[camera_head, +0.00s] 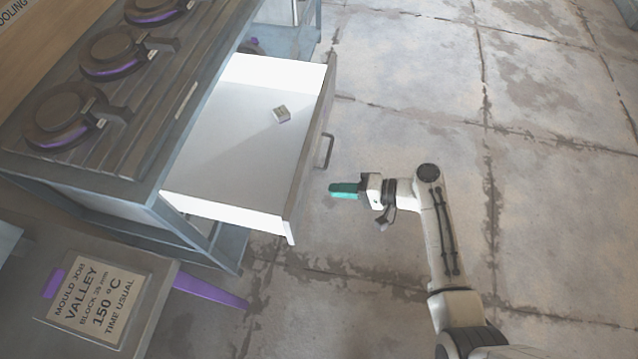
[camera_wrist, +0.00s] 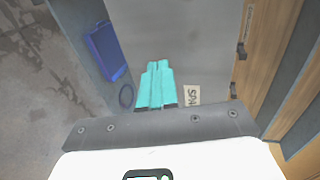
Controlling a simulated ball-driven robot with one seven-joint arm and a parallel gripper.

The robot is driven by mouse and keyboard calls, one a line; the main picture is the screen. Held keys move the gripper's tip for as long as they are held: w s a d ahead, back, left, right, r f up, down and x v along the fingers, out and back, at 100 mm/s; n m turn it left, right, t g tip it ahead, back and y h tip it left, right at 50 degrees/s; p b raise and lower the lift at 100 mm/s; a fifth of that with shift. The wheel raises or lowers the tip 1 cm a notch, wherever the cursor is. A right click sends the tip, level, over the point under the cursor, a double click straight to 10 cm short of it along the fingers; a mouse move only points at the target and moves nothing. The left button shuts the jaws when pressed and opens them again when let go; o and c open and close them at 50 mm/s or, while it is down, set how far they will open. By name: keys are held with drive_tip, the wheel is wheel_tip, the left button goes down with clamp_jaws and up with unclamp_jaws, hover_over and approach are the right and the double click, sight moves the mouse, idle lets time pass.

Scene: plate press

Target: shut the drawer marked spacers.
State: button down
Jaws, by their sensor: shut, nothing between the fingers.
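An open drawer (camera_head: 235,145) with a white inside sticks out from the bench towards the right in the head view. The drawer's front carries a dark bar handle (camera_head: 328,151). My gripper (camera_head: 333,190), with teal fingers, is shut and empty. It points at the drawer front from the right, beside the handle's near end, and looks apart from it. In the wrist view the fingers (camera_wrist: 157,70) point ahead over a grey surface. A pale label (camera_wrist: 192,95) beside them is partly legible, with letters like "SPA".
Round dark moulds (camera_head: 60,118) stand on the bench top. A job card (camera_head: 95,298) lies at the lower left, beside a purple bar (camera_head: 210,290). The wrist view shows a blue bin (camera_wrist: 107,52) and wooden fronts (camera_wrist: 262,50). The floor at the right is clear.

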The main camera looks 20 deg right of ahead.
sight(306, 186)
drive_tip(key=shift+r+p+x, duration=0.2)
drive_tip(key=shift+r+x, duration=0.05)
drive_tip(key=shift+x, duration=1.05)
drive_tip(key=shift+r+p+x, duration=0.2)
drive_tip(key=shift+r+x, duration=0.05)
drive_tip(key=shift+x, duration=1.1)
drive_tip(key=shift+w+a, duration=0.1)
drive_tip(key=shift+a, duration=0.15)
drive_tip(key=shift+w+a, duration=0.15)
drive_tip(key=shift+a, duration=0.1)
drive_tip(key=w+a+b, duration=0.4)
drive_tip(key=w+a, duration=0.1)
drive_tip(key=a, duration=0.3)
drive_tip(key=w+a+b, duration=0.5)
drive_tip(key=w+a, duration=0.1)
drive_tip(key=a, duration=0.2)
drive_tip(key=w+a+b, duration=0.4)
drive_tip(key=w+a, duration=0.2)
drive_tip(key=a, duration=0.1)
drive_tip(key=shift+w+a+f, duration=0.1)
drive_tip(key=shift+w+a, duration=0.05)
drive_tip(key=shift+a, duration=0.25)
drive_tip(key=shift+w+a+b, duration=0.3)
drive_tip(key=shift+b, duration=0.1)
drive_tip(key=shift+r, duration=0.25)
drive_tip(key=shift+w+a+r, duration=0.1)
drive_tip(key=shift+r, duration=0.1)
